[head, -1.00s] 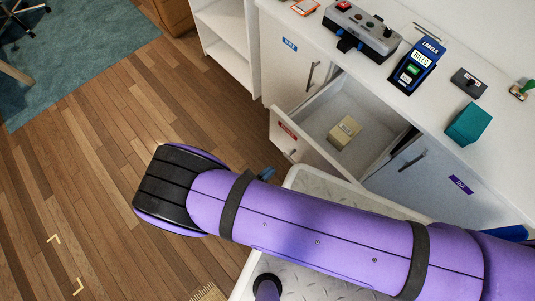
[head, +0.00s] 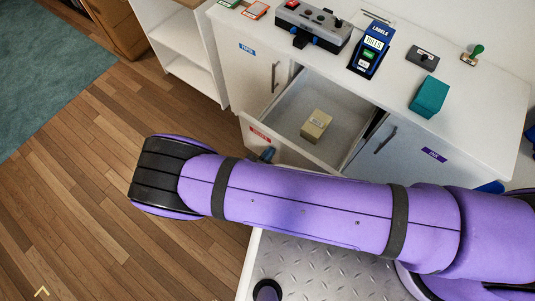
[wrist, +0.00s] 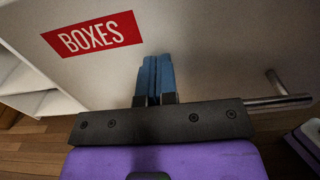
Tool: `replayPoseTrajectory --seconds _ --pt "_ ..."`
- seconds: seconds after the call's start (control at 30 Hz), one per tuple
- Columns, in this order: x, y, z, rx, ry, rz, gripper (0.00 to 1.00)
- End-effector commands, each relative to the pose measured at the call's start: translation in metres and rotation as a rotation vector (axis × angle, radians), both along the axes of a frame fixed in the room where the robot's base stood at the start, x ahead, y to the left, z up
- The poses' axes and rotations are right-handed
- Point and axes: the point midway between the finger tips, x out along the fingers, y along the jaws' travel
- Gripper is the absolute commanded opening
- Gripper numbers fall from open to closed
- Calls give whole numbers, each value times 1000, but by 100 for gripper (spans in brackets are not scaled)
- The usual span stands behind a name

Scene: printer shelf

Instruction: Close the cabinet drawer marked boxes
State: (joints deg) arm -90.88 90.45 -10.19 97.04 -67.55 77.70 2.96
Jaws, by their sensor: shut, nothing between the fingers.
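The drawer marked boxes is pulled open from the white cabinet, with a small beige box (head: 316,125) inside. Its white front panel (head: 280,149) carries a red label (head: 260,134), which reads BOXES in the wrist view (wrist: 92,34). A metal bar handle (wrist: 280,101) shows at the right of the wrist view. My gripper (head: 267,154) is at the drawer's front, partly hidden by my purple arm. In the wrist view its blue fingers (wrist: 155,75) are together and empty, pointing at the panel between label and handle. I cannot tell whether they touch it.
The countertop (head: 385,85) holds a grey control box (head: 312,27), a blue label printer (head: 371,48), a teal block (head: 429,97) and stamps. Doors with blue and purple labels flank the drawer. An open white shelf (head: 185,60) stands left. Wooden floor is clear at left.

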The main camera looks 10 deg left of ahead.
Motion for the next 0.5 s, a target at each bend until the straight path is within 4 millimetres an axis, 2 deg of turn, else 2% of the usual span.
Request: replayPoseTrajectory --seconds 0.27,0.37,0.5 --pt "5 -2 0 0 0 -1 0" --pt "15 -7 0 -1 0 -1 0" --pt "38 -17 0 -1 -1 -3 0"
